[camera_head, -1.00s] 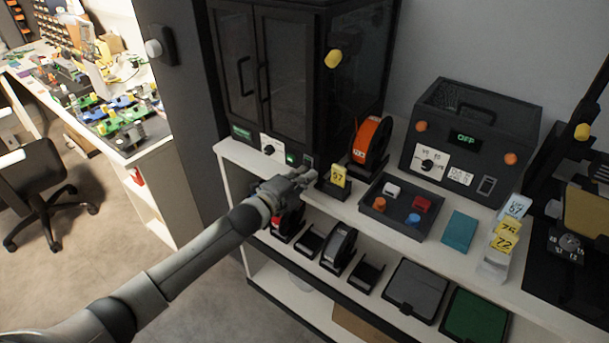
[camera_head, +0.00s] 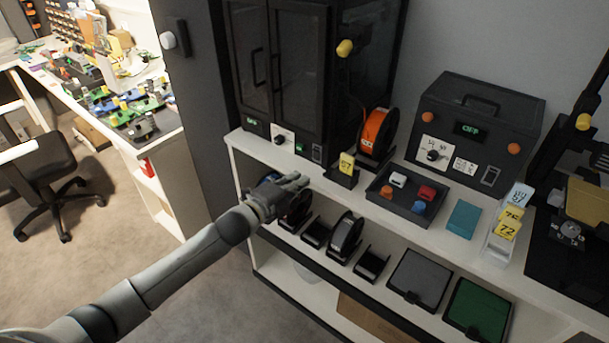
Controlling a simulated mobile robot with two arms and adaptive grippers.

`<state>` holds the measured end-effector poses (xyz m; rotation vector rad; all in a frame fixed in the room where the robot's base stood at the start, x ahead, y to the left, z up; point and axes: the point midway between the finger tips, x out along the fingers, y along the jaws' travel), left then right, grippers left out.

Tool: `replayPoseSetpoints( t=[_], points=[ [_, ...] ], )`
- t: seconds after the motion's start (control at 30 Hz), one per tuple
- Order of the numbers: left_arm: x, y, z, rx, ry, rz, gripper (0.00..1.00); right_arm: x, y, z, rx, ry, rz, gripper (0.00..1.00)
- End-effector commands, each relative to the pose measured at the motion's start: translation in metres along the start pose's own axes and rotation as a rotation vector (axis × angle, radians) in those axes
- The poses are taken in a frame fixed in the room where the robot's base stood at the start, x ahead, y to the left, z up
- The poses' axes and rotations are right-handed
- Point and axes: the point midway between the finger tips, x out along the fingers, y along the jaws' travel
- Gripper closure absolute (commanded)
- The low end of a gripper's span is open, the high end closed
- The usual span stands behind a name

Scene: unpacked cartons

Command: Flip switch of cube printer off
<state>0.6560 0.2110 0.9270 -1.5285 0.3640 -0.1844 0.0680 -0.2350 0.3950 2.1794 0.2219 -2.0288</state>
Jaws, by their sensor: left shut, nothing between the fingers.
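The cube printer, a black cabinet (camera_head: 280,65) with two dark doors and bar handles, stands on the white shelf at centre top. Its lower front strip carries a white dial plate (camera_head: 283,135), a small green indicator (camera_head: 299,148) and a small dark switch (camera_head: 316,153) at the right end. I cannot tell the switch's position. My left gripper (camera_head: 303,180) is shut and empty, in front of the shelf edge, below and slightly left of the switch, apart from it. My right gripper is out of view.
A yellow-tagged holder (camera_head: 346,166), an orange spool (camera_head: 377,132) and a dark tray (camera_head: 408,206) with small blocks stand right of the cabinet. A black box (camera_head: 475,130) with a green display is farther right.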

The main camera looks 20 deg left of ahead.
Motion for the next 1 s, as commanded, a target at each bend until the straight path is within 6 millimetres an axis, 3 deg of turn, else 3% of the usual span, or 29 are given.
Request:
replayPoseSetpoints(
  t=[0.3, 0.4, 0.7, 1.0],
  points=[
    [-0.049, 0.014, 0.0, -0.001, 0.0, 0.003, 1.0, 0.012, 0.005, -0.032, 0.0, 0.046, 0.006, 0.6],
    [-0.057, 0.016, 0.0, -0.001, 0.0, 0.002, 1.0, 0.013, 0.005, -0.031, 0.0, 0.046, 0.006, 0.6],
    [-0.065, 0.016, 0.0, 0.0, 0.0, 0.001, 1.0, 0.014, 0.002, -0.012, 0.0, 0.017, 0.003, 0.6],
    [-0.064, 0.016, 0.0, 0.0, 0.0, 0.001, 1.0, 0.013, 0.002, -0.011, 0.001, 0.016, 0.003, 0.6]
  ],
)
